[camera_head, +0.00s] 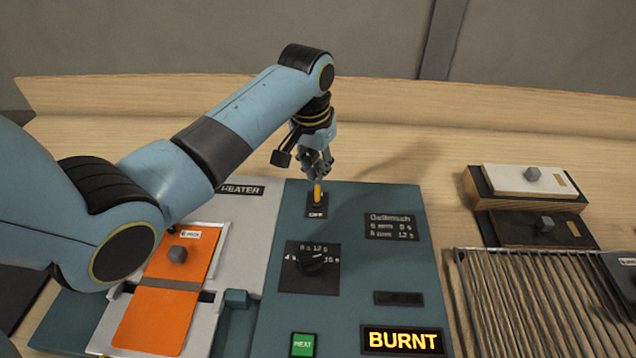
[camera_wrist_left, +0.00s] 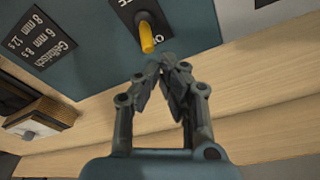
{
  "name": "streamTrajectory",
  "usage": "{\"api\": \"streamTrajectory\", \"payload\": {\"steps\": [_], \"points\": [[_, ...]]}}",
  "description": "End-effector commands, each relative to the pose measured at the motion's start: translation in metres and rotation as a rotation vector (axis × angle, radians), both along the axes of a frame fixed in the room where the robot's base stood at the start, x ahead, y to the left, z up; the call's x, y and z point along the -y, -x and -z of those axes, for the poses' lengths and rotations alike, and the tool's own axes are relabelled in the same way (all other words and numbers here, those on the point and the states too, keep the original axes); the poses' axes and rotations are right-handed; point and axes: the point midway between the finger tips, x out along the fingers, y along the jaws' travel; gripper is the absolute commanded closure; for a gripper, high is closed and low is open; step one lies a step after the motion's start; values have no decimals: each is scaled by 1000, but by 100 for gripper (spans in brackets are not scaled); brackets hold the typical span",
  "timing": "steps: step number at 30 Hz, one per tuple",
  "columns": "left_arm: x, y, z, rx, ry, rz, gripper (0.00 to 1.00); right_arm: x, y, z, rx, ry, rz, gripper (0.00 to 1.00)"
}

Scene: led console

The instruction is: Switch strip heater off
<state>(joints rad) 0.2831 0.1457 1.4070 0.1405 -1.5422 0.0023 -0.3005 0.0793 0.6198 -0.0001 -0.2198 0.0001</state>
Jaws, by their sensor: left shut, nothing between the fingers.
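The console (camera_head: 400,270) is dark teal. Its yellow toggle switch (camera_head: 318,192) stands on a black plate marked OFF on its near side. In the left wrist view the yellow lever (camera_wrist_left: 146,38) sits just ahead of the fingertips, with a small gap. My left gripper (camera_head: 318,172) is shut and empty, at the far side of the lever in the head view; it also shows in the left wrist view (camera_wrist_left: 170,68). A display (camera_head: 403,340) reads BURNT in yellow. A green HEAT button (camera_head: 303,345) is at the console's front. My right gripper is not in view.
Left of the controls, a heater bed (camera_head: 222,212) carries an orange sheet (camera_head: 158,312) with a grey knob. A black dial (camera_head: 312,262) sits below the switch. At right are a slatted rack (camera_head: 520,300) and stacked sample blocks (camera_head: 530,180). The wooden table behind is clear.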

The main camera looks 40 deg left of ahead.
Motion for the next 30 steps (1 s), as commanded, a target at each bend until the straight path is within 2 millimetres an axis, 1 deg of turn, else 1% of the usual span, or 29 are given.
{"api": "streamTrajectory", "payload": {"steps": [10, 20, 30], "points": [[0, 0, 10, 0, 0, 0, 100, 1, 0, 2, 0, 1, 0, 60], [0, 0, 10, 0, 0, 0, 100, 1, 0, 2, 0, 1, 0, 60], [5, 8, 10, 0, 0, 0, 100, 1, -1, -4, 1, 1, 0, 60]]}}
